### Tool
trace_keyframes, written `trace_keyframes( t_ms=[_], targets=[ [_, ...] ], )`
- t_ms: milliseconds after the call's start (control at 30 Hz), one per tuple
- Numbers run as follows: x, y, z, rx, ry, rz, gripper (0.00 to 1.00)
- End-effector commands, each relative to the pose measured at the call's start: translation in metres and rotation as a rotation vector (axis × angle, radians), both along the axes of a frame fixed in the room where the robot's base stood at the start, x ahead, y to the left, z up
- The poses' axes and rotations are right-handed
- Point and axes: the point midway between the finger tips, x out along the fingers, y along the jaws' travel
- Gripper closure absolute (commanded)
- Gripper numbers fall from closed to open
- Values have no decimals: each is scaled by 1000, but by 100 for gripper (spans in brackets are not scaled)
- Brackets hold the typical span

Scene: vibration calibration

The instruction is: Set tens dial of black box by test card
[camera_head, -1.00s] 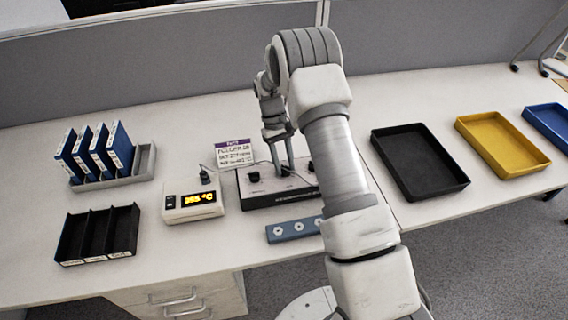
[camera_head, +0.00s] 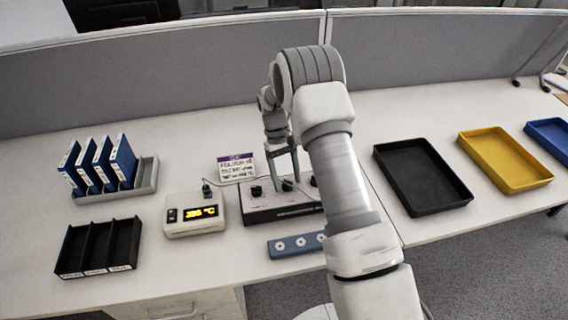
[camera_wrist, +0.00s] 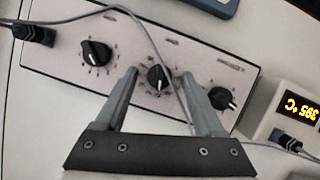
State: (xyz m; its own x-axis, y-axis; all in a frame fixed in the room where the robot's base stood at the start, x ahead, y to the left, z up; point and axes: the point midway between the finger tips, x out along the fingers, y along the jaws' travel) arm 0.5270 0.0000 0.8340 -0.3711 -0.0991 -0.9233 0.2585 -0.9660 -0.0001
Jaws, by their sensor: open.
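The black box (camera_head: 262,213) has a pale top panel and stands on the table. In the wrist view its panel (camera_wrist: 62,68) appears turned around, with the left dial (camera_wrist: 97,53), middle dial (camera_wrist: 158,78) and right dial (camera_wrist: 222,98) in a row. My gripper (camera_wrist: 160,73) is open, its fingertips on either side of the middle dial; contact is not clear. In the head view my gripper (camera_head: 286,183) is low over the box, and my arm hides its right part. The test card (camera_head: 236,168) stands behind the box; its small writing is hard to read.
A white meter (camera_head: 193,227) with an orange display is left of the box. A cable (camera_wrist: 143,28) crosses the panel near my right finger. A blue-grey strip (camera_head: 290,246) lies in front. A black tray (camera_head: 462,202) is right; binders (camera_head: 122,157) are left.

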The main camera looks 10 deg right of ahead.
Motion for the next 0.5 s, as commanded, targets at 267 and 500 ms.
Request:
trace_keyframes(
  t_ms=[267, 500],
  targets=[
    [20, 5, 46, 1, -8, 0, 29],
    [41, 11, 101, 1, -6, 1, 29]
  ],
)
